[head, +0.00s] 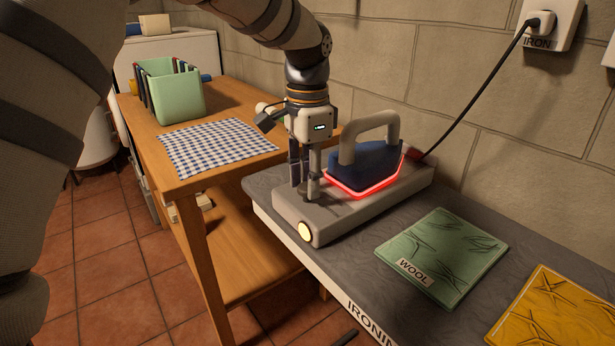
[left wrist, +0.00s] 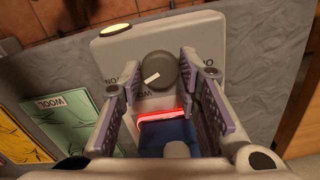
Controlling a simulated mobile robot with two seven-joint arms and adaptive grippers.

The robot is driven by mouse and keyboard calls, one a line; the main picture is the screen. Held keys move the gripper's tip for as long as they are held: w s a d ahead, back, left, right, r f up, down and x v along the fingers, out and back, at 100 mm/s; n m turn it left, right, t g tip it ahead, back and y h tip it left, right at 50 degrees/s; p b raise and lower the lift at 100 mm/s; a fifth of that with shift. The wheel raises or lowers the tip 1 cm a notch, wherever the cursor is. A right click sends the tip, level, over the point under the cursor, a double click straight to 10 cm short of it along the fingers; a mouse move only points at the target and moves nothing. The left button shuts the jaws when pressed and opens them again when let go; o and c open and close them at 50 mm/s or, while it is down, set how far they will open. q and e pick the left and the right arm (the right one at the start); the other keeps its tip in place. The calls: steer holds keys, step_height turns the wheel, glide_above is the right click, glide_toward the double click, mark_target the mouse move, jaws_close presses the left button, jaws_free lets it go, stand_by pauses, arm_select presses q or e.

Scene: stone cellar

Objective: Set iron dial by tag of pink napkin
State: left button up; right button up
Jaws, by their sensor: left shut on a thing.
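The iron's grey base (head: 345,222) stands on the ironing table, with a round dark dial (left wrist: 160,70) on its top. My left gripper (head: 304,188) points down at the dial, its fingers shut on the dial's sides. The dial's white mark points down-left in the left wrist view; the labels around it are partly hidden by fingers. The blue iron (head: 365,168) rests on the base, its lower edge glowing red. A green napkin (head: 440,250) lies flat with a tag reading WOOL. A yellow napkin (head: 560,312) is cut off by the frame. My right gripper is not in view.
A yellow lamp (head: 305,231) is lit on the base's end. The iron's black cord (head: 480,92) runs to a wall outlet labelled IRON (head: 548,25). A wooden table (head: 150,140) to the left holds a checked cloth (head: 215,146) and a green bin (head: 180,102).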

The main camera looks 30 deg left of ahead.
arm_select(q)
steer(key=o, duration=1.1)
steer(key=shift+f, duration=0.1)
steer(key=shift+o, duration=0.2)
step_height(320, 180, up, 12)
